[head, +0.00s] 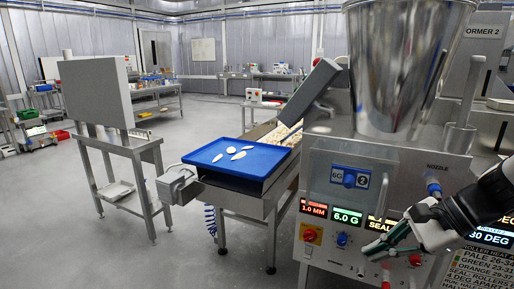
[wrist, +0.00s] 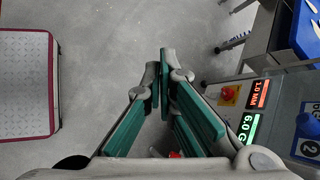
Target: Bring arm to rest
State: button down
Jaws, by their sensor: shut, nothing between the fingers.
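My gripper (head: 385,245) is at the lower right in the head view, in front of the machine's control panel. Its green-padded fingers also show in the wrist view (wrist: 165,90), where they come together towards the tips. The gripper is shut and nothing shows between the fingers. My arm reaches in from the right edge of the head view.
The forming machine (head: 320,170) with a steel hopper (head: 405,60) stands close behind my gripper. A blue tray (head: 258,178) with several pale pieces lies left of it. Grey floor (head: 110,255) is open at the left. A red-edged platform (wrist: 25,85) lies left in the wrist view.

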jog(key=s+a+r+n+g+h, duration=0.1)
jog(key=s+a+r+n+g, duration=0.15)
jog(key=s+a+n, duration=0.3)
jog(key=s+a+r+n+h, duration=0.25)
jog(key=s+n+h, duration=0.45)
jog(key=s+n, duration=0.65)
notch_tip(320, 180, up, 17)
jog(key=s+m+t+p, duration=0.1)
jog(key=s+t+p, duration=0.1)
jog(key=p, duration=1.3)
jog(key=shift+a+m, duration=0.2)
jog(key=shift+m, duration=0.1)
jog(key=shift+f+t, duration=0.1)
jog(key=shift+t, duration=0.15)
dwell(1.0)
